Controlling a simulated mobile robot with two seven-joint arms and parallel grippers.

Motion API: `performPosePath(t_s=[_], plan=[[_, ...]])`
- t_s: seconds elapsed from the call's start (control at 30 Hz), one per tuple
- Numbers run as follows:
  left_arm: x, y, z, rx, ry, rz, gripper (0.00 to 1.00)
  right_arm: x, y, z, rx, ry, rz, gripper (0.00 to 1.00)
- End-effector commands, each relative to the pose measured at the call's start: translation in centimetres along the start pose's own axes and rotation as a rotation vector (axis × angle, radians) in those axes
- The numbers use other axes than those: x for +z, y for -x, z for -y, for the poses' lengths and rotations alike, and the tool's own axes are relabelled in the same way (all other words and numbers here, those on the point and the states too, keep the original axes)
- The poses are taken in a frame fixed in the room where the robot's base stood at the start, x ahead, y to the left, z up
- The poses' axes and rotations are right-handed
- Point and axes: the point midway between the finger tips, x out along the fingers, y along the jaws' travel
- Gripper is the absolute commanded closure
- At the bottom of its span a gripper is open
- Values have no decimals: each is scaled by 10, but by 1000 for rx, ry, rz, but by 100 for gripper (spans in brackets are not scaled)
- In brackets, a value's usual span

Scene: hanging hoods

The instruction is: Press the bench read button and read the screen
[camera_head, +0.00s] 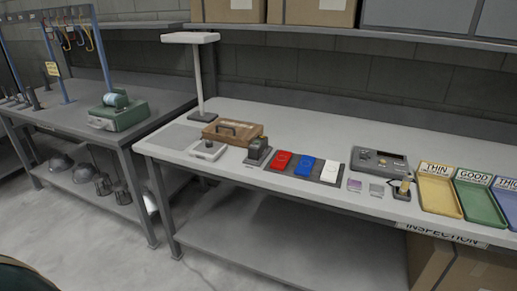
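The inspection bench (300,119) runs across the middle and right, with an "INSPECTION" label (440,234) on its front edge. A dark grey instrument (366,168) lies on it right of centre. It has small controls and markings on its top face, too small to read. A small dark device (258,151) with an upright block stands by the wooden case. A flat light-grey plate (208,151) with a dark knob on top sits near the front left edge. I cannot tell which part is the read button or the screen. Neither of my grippers is in view.
A brown case (231,131), red (281,160), blue (304,167) and white (330,172) panels, and yellow (439,193) and green (478,202) trays line the bench. A lamp (197,75) stands behind. A second bench (60,115) is left. Floor (105,240) is clear in front.

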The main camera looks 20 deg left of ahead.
Motion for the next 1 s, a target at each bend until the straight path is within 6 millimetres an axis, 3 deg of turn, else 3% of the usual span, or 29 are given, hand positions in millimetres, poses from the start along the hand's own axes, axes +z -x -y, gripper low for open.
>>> performPosePath(t_s=[0.37,1.0], plan=[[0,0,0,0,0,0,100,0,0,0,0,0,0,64],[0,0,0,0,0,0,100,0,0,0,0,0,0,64]])
